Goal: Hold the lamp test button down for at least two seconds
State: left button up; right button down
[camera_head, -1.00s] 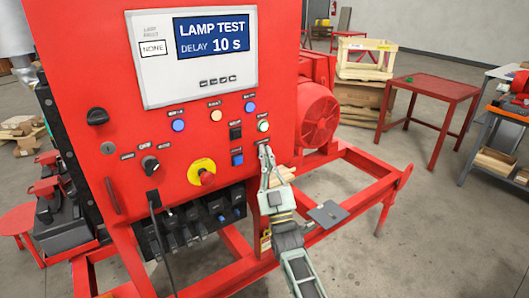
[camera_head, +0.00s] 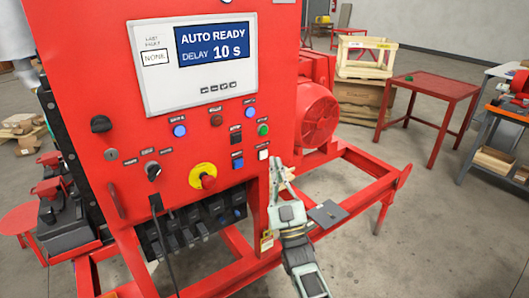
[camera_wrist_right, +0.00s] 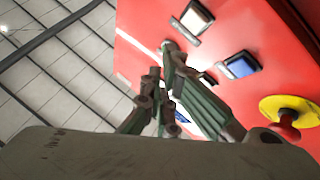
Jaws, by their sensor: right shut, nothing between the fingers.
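The white square button (camera_head: 263,154), which I take to be the lamp test button, is at the lower right of the red panel (camera_head: 130,95). It is fully visible in the head view and also shows near the top of the right wrist view (camera_wrist_right: 197,16). My right gripper (camera_head: 277,164) is shut and empty, with its tips just right of and below the button, apart from it. The display (camera_head: 212,46) reads AUTO READY, DELAY 10 s. My left gripper is not in view.
A red emergency stop (camera_head: 208,182) on a yellow ring is to the left. The red skid frame (camera_head: 345,210) lies below the right arm.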

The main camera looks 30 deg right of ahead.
jog(key=shift+s, duration=0.95)
jog(key=w+a+f+g+y, duration=0.1)
jog(key=a+f+g+y, duration=0.2)
jog(key=f, duration=1)
jog(key=a+f+g+y, duration=0.15)
jog(key=f+g, duration=0.25)
jog(key=f, duration=1)
jog(key=s+a+f+g+y, duration=0.1)
jog(key=s+a+f+g, duration=0.1)
jog(key=s+f, duration=0.35)
jog(key=s+a+f+n+g+b, duration=0.1)
jog(key=s+a+f+g, duration=0.1)
jog(key=f, duration=0.7)
jog(key=s+a+f+g+y, duration=0.15)
jog(key=s+f, duration=0.25)
jog(key=f, duration=0.4)
jog(key=s+a+f+g+b, duration=0.1)
jog(key=s+f+g, duration=0.3)
jog(key=s+f, duration=0.5)
jog(key=s+a+f+g, duration=0.25)
jog(key=s+f, duration=0.35)
jog(key=s, duration=0.4)
jog(key=s+f+g, duration=0.3)
jog(key=s, duration=0.7)
jog(key=s+f+g, duration=0.2)
jog(key=s+f, duration=0.1)
jog(key=s, duration=0.7)
jog(key=shift+s+d+f+g+h, duration=0.3)
jog(key=shift+d+f+g, duration=0.1)
jog(key=shift+d, duration=0.05)
